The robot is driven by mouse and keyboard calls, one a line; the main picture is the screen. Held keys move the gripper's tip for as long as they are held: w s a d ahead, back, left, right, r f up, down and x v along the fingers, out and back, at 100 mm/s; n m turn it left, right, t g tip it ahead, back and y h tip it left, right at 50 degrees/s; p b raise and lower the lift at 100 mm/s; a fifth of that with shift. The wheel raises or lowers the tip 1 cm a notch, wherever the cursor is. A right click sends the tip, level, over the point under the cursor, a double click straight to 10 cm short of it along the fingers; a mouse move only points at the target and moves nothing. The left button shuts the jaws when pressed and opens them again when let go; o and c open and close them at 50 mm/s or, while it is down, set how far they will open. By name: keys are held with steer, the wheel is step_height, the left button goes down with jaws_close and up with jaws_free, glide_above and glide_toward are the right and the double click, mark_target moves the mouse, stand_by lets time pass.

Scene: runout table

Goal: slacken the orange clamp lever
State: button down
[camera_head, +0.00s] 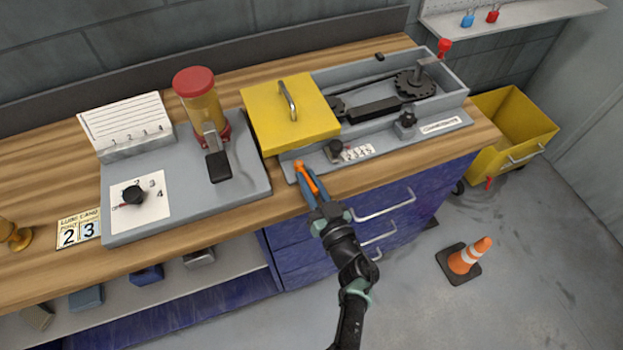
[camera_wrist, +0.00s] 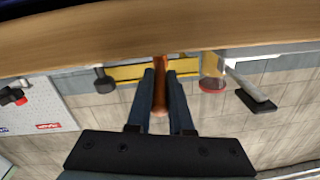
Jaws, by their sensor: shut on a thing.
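The orange clamp lever (camera_head: 307,176) stands at the front edge of the grey machine base, just below the yellow cover. My gripper (camera_head: 311,186) reaches up to it from the front of the bench, with its blue-grey fingers on either side of the lever. In the wrist view the orange lever (camera_wrist: 160,90) lies between the two fingers of my gripper (camera_wrist: 160,84), which are shut on it. The lever's base and pivot are hidden in the wrist view.
A yellow cover (camera_head: 285,125) with a handle lies behind the lever. A black knob (camera_head: 336,148) is close on its right. A grey panel (camera_head: 235,193) with a red-topped cylinder (camera_head: 195,84) is on the left. Blue drawers (camera_head: 300,257) with handles are below the bench edge.

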mark_target(321, 173)
steer(key=n+y+b, duration=0.1)
steer(key=d+n+g+y+b, duration=0.1)
steer(key=w+g+y+b, duration=0.1)
steer(key=shift+d+f+n+y, duration=0.25)
steer(key=shift+f+n+y, duration=0.05)
steer(key=shift+f+n, duration=0.1)
steer(key=n+g+y+b, duration=0.1)
steer(key=b, duration=0.1)
steer(key=n+g+y+b, duration=0.1)
steer(key=b, duration=0.1)
steer(key=w+g+y+b, duration=0.1)
steer(key=b, duration=0.1)
steer(key=shift+d+f+n+g, duration=0.1)
steer(key=shift+d+n+g, duration=0.2)
steer(key=shift+n, duration=0.1)
steer(key=n+g+y+b, duration=0.1)
steer(key=b, duration=0.2)
steer(key=w+n+g+b, duration=0.1)
steer(key=g+b, duration=0.1)
steer(key=b, duration=0.2)
steer(key=shift+d+y, duration=0.2)
steer(key=shift+y, duration=0.2)
steer(key=shift+w+r+n+g+b, duration=0.1)
steer(key=shift+r+n+g+b, duration=0.25)
steer(key=shift+n+g+b, duration=0.45)
steer(key=shift+r+g+y+b, duration=0.15)
steer(key=shift+g+y+b, duration=0.15)
steer(key=shift+b, duration=0.2)
steer(key=shift+w, duration=0.1)
